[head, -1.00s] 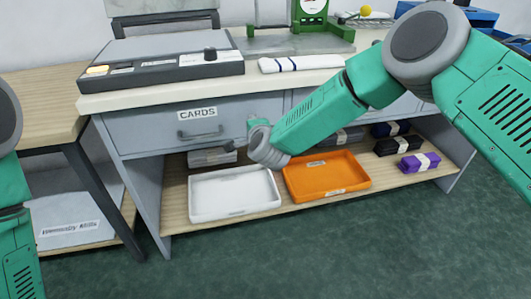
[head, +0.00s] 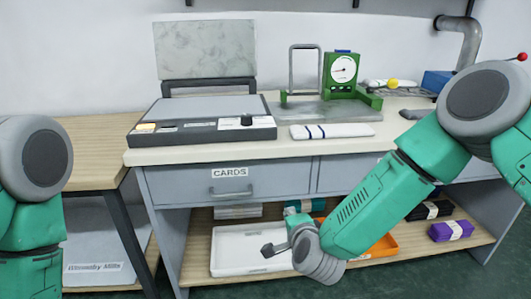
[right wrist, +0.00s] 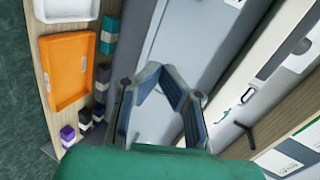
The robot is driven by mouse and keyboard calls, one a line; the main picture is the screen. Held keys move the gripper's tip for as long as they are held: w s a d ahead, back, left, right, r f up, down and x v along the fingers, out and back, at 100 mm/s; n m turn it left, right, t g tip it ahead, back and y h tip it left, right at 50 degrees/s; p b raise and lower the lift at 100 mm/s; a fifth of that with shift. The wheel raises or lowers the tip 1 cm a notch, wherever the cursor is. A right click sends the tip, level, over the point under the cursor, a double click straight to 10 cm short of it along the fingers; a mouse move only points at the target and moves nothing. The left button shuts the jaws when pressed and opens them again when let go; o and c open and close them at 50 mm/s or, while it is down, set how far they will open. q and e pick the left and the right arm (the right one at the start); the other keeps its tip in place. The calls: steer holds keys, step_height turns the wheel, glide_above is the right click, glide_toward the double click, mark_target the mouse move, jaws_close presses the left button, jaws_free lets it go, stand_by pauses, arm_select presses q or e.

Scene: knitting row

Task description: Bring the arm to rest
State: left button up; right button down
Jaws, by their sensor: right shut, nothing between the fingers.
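My right arm, green with grey joints, reaches in from the right in the head view. Its gripper (head: 268,250) is in front of the low shelf, overlapping the white tray (head: 232,238) in the picture. In the right wrist view the fingers of the gripper (right wrist: 163,68) come together with nothing between them, in front of the grey cabinet front. I cannot tell the exact gap to the cabinet. Part of my left arm shows at the left edge of the head view; its gripper is out of view.
The workbench (head: 360,146) has a drawer labelled CARDS (head: 240,182). On its shelf lie an orange tray (head: 383,247) and a purple bundle (head: 451,230). A green-framed scale (head: 342,75) and a white knitted strip (head: 332,131) are on top. Green floor is clear in front.

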steer(key=s+d+f+n+g+y+p, duration=0.1)
steer(key=s+f+n+g, duration=0.1)
steer(key=s+f+n, duration=0.3)
steer(key=s+d+f+n+g+p, duration=0.1)
steer(key=s+d+f+g, duration=0.1)
steer(key=s+f, duration=0.35)
steer(key=s+d+n+g, duration=0.3)
steer(key=s+d, duration=0.1)
steer(key=s, duration=0.5)
steer(key=s+d+f+n+g+h+p, duration=0.1)
steer(key=s+d+n+g, duration=0.2)
steer(key=s, duration=0.7)
steer(key=s+d+f+n+g+h+p, duration=0.1)
steer(key=s+d+n+g, duration=0.2)
steer(key=s+d, duration=0.4)
steer(key=s+n, duration=0.1)
steer(key=s, duration=0.2)
